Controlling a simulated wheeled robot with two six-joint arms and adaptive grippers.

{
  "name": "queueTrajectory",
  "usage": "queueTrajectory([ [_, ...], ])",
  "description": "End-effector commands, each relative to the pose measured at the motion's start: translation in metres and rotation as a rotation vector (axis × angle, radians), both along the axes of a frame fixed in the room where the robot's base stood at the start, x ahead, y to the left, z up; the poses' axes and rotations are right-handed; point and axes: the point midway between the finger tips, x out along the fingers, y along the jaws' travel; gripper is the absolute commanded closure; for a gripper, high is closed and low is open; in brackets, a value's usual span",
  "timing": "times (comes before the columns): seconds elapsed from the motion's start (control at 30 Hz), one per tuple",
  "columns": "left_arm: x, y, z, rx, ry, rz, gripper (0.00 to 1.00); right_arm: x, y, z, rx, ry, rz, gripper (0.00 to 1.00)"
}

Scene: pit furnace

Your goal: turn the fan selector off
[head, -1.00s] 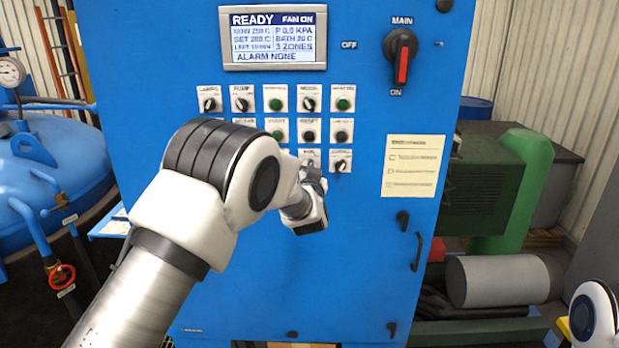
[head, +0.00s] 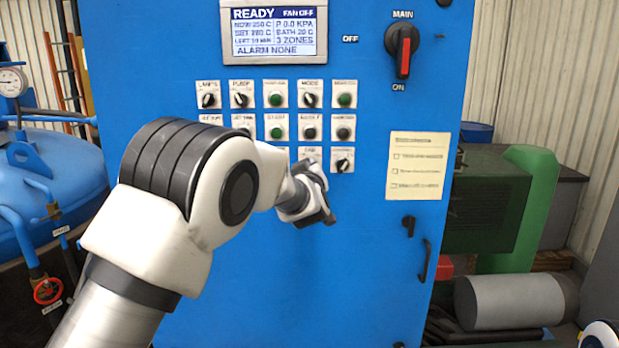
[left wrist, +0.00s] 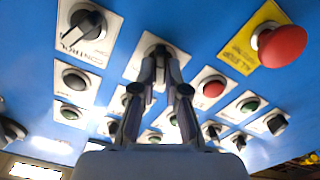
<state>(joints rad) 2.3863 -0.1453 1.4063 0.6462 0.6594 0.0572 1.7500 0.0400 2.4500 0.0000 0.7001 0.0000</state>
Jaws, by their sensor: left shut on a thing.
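The fan selector (left wrist: 157,50) is a dark knob on a white plate on the blue cabinet. In the left wrist view my left gripper (left wrist: 160,66) is shut on it, with a finger on either side. In the head view the gripper (head: 313,175) is at the bottom row of controls, and the selector's label plate (head: 308,153) shows just above it; the knob is mostly hidden there. The display (head: 273,31) reads READY, FAN OFF and ALARM NONE. My right gripper is not in view.
Another selector (head: 342,165) sits right beside the gripper. Rows of buttons and selectors lie above. A red all-stop button (left wrist: 281,46) and a control selector (left wrist: 88,22) show in the wrist view. The main switch (head: 403,50) is at upper right.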

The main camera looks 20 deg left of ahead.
Motion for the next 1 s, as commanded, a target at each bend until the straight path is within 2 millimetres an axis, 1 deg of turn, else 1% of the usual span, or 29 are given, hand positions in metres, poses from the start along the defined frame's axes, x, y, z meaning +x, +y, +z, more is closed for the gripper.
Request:
queueTrajectory([
  [0.03, 0.0, 0.0001, -0.0013, -0.014, -0.005, 0.0, 1.0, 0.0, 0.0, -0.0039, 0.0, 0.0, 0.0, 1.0],
  [0.2, -0.0001, 0.0002, 0.0002, -0.048, -0.015, 0.0, 1.0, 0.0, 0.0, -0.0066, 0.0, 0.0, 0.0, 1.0],
  [0.63, 0.0, 0.0004, 0.001, -0.057, -0.017, 0.0, 1.0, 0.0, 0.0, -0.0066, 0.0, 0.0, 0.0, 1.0],
  [0.67, 0.0, 0.0004, 0.001, -0.057, -0.017, 0.0, 0.77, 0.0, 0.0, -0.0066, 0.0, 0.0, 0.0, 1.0],
  [0.7, 0.0, 0.0004, 0.001, -0.057, -0.017, 0.0, 0.63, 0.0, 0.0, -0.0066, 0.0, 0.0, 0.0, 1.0],
  [1.0, -0.0007, 0.0001, 0.0003, -0.056, -0.016, 0.0, 0.62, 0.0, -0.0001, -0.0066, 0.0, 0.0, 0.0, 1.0],
])
